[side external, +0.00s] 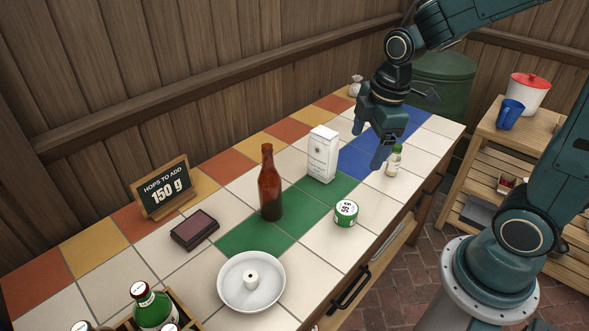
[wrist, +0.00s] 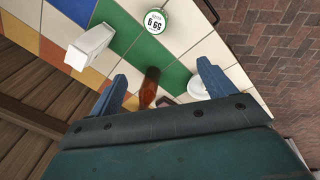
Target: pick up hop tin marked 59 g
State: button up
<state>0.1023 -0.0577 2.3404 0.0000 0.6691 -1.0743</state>
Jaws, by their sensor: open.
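The hop tin marked 59 g (wrist: 154,18) is a short round tin with a green side and a white lid, near the top edge of the wrist view. In the side view the tin (side external: 346,213) stands upright on the tiled counter, its lid print too small to read there. My gripper (wrist: 162,72) is open and empty. In the side view my gripper (side external: 403,128) is up above the far right part of the counter, behind and to the right of the tin and apart from it.
A brown bottle (side external: 270,190) and a white carton (side external: 322,153) stand near the tin. A small green-capped bottle (side external: 394,161) is below my gripper. A white dish (side external: 235,299), a dark pad (side external: 194,229) and a 150 g sign (side external: 165,187) are further left. White tiles around the tin are clear.

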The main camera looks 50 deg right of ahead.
aim_at(347, 208)
jog(key=w+d+f+n+g, duration=0.1)
jog(key=w+f+n, duration=0.1)
jog(key=f, duration=0.4)
jog(key=w+d+f+n+g, duration=0.1)
jog(key=w+f+n, duration=0.1)
jog(key=f+n, duration=0.3)
jog(key=shift+d+f, duration=0.3)
jog(key=shift+f, duration=0.05)
jog(key=shift+f, duration=4.3)
jog(key=shift+d+f, duration=0.15)
jog(key=shift+f, duration=2.45)
jog(key=shift+c, duration=0.2)
jog(key=c, duration=1)
